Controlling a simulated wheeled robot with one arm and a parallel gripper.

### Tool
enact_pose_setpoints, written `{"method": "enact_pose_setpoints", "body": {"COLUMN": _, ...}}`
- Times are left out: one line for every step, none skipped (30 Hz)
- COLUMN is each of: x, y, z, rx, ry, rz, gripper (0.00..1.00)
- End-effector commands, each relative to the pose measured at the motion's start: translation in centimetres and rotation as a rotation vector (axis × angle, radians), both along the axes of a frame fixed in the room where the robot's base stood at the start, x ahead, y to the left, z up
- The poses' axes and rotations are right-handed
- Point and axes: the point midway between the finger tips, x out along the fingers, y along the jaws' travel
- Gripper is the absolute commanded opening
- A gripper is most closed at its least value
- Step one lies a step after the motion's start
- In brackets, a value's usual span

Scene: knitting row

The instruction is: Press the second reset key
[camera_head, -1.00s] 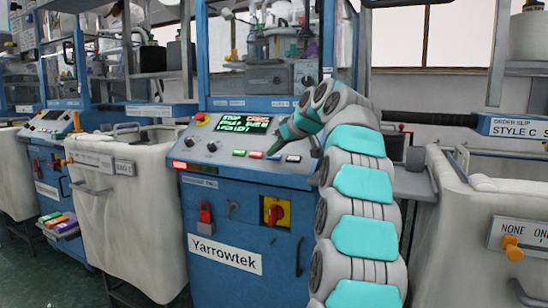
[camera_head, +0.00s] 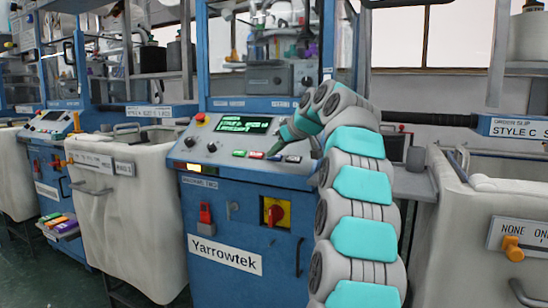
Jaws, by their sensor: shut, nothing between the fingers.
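The Yarrowtek machine's sloped control panel (camera_head: 222,164) carries a row of small keys. The screen (camera_head: 243,124) shows green text. An amber lamp (camera_head: 190,168) is lit at the panel's lower left. Key lettering is too small to read.
A red and yellow rotary switch (camera_head: 275,212) and a red lockout piece (camera_head: 206,213) are on the cabinet front. White fabric bins stand left (camera_head: 118,215) and right (camera_head: 490,205). My arm covers the panel's right end.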

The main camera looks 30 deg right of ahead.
Motion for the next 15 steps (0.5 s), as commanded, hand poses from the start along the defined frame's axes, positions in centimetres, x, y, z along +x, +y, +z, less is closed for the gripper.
{"method": "enact_pose_setpoints", "body": {"x": -0.11, "y": 0.11, "z": 0.27, "rx": -0.001, "ry": 0.0, "rz": 0.001, "gripper": 0.0}}
{"method": "enact_pose_setpoints", "body": {"x": -0.17, "y": 0.18, "z": 0.4, "rx": -0.001, "ry": 0.0, "rz": 0.001, "gripper": 0.0}}
{"method": "enact_pose_setpoints", "body": {"x": -0.25, "y": 0.28, "z": 0.57, "rx": -0.001, "ry": 0.0, "rz": 0.001, "gripper": 0.0}}
{"method": "enact_pose_setpoints", "body": {"x": -0.32, "y": 0.36, "z": 0.72, "rx": -0.001, "ry": -0.001, "rz": 0.001, "gripper": 0.0}}
{"method": "enact_pose_setpoints", "body": {"x": -0.38, "y": 0.42, "z": 0.82, "rx": -0.001, "ry": -0.001, "rz": 0.001, "gripper": 0.0}}
{"method": "enact_pose_setpoints", "body": {"x": -0.45, "y": 0.49, "z": 0.95, "rx": -0.001, "ry": -0.001, "rz": 0.0, "gripper": 0.0}}
{"method": "enact_pose_setpoints", "body": {"x": -0.48, "y": 0.52, "z": 0.99, "rx": 0.0, "ry": -0.001, "rz": -0.001, "gripper": 0.0}}
{"method": "enact_pose_setpoints", "body": {"x": -0.5, "y": 0.55, "z": 1.03, "rx": 0.0, "ry": -0.001, "rz": -0.001, "gripper": 0.0}}
{"method": "enact_pose_setpoints", "body": {"x": -0.51, "y": 0.56, "z": 1.04, "rx": 0.0, "ry": -0.001, "rz": -0.001, "gripper": 0.0}}
{"method": "enact_pose_setpoints", "body": {"x": -0.51, "y": 0.57, "z": 1.02, "rx": 0.0, "ry": -0.001, "rz": -0.001, "gripper": 0.0}}
{"method": "enact_pose_setpoints", "body": {"x": -0.51, "y": 0.56, "z": 1.01, "rx": 0.0, "ry": -0.001, "rz": -0.001, "gripper": 0.0}}
{"method": "enact_pose_setpoints", "body": {"x": -0.5, "y": 0.56, "z": 1.0, "rx": 0.0, "ry": -0.001, "rz": 0.0, "gripper": 0.0}}
{"method": "enact_pose_setpoints", "body": {"x": -0.5, "y": 0.56, "z": 0.99, "rx": 0.0, "ry": -0.001, "rz": 0.0, "gripper": 0.0}}
{"method": "enact_pose_setpoints", "body": {"x": -0.49, "y": 0.56, "z": 1.0, "rx": 0.0, "ry": -0.001, "rz": 0.0, "gripper": 0.0}}
{"method": "enact_pose_setpoints", "body": {"x": -0.49, "y": 0.56, "z": 0.98, "rx": 0.0, "ry": -0.001, "rz": 0.0, "gripper": 0.0}}
